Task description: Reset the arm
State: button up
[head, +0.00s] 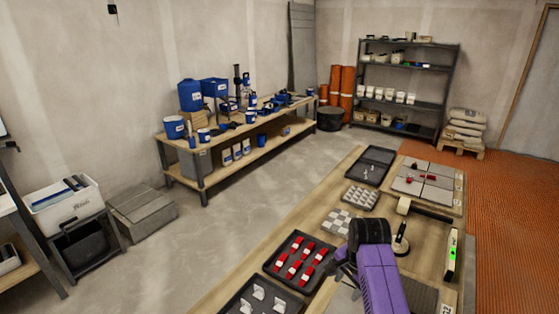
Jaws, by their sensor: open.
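My purple arm (380,275) reaches in from the bottom edge over the near part of the long wooden worktable (236,282). My gripper (340,276) shows as dark parts beside the arm's bend, just right of the tray of red pieces (297,262). It is open, and I see nothing held in it. The arm hides part of the tabletop, and the fingertips are small and partly hidden.
Beyond the arm are a suction lifter (401,243), a mallet (424,209), a level (452,257) and a panel of grey tiles (425,182). A tray of white pieces (262,297) lies nearest. Concrete floor (235,225) left of the table is clear.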

jog(key=w+d+r+n+t, duration=0.2)
jog(key=w+r+n+t, duration=0.15)
jog(key=t, duration=0.25)
jog(key=s+a+r+n+t+b, duration=0.1)
jog(key=s+n+t+b, duration=0.2)
jog(key=s, duration=2.3)
jog(key=s+a+r+n+t+b, duration=0.1)
jog(key=s+n+t+b, duration=0.2)
jog(key=s, duration=2.3)
jog(key=shift+s+a+r+n, duration=0.2)
jog(key=shift+r+n, duration=0.15)
jog(key=shift+n, duration=0.6)
jog(key=shift+f+b, duration=0.15)
jog(key=shift+b, duration=0.15)
